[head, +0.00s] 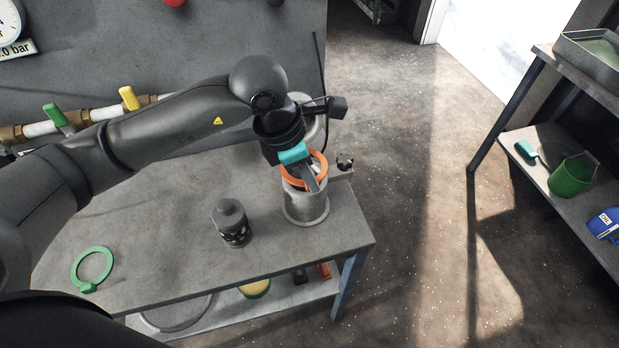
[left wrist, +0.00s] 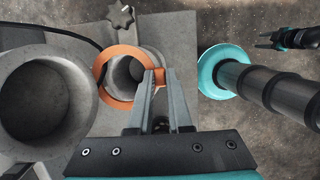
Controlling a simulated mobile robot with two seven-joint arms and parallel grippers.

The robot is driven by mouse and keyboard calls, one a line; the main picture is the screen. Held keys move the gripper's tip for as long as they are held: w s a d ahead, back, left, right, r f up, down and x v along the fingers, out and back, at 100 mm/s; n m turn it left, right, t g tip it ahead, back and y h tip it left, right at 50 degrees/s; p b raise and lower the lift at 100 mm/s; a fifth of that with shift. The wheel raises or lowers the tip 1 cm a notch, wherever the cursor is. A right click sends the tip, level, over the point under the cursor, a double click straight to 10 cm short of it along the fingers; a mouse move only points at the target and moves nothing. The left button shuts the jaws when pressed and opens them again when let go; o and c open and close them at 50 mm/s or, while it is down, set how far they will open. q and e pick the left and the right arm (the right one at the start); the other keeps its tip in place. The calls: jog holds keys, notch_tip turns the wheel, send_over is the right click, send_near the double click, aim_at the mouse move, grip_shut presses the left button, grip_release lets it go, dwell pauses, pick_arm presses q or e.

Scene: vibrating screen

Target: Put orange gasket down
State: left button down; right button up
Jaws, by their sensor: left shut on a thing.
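The orange gasket (head: 324,166) is a ring with a tab. My left gripper (head: 312,184) is shut on its tab, which also shows in the left wrist view (left wrist: 181,80). The ring is over the front grey metal cylinder (head: 305,211); in the left wrist view the cylinder's opening (left wrist: 127,75) shows through the ring (left wrist: 102,77). I cannot tell whether the ring touches the rim. A small teal-and-black gripper, seemingly my right one (left wrist: 268,42), is at the far upper right of the left wrist view; its jaw state is unclear.
A second, wider cylinder (left wrist: 40,95) stands behind the front one. On the grey bench (head: 160,225) are a dark lidded canister (head: 231,222), a green ring (head: 92,268) and a black knob (head: 345,160). A shelf (head: 545,165) with a green bucket (head: 571,177) stands at right.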

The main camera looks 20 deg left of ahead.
pick_arm(q)
jog(key=shift+f, duration=0.75)
jog(key=shift+s+f+b, duration=0.1)
jog(key=shift+f+b, duration=0.35)
jog(key=c, duration=0.8)
grip_release()
jog(key=shift+c, duration=0.2)
jog(key=shift+r, duration=0.1)
jog(key=shift+r+p, duration=0.45)
jog(key=shift+p, duration=0.15)
jog(key=v, duration=1.1)
jog(key=shift+r, duration=0.4)
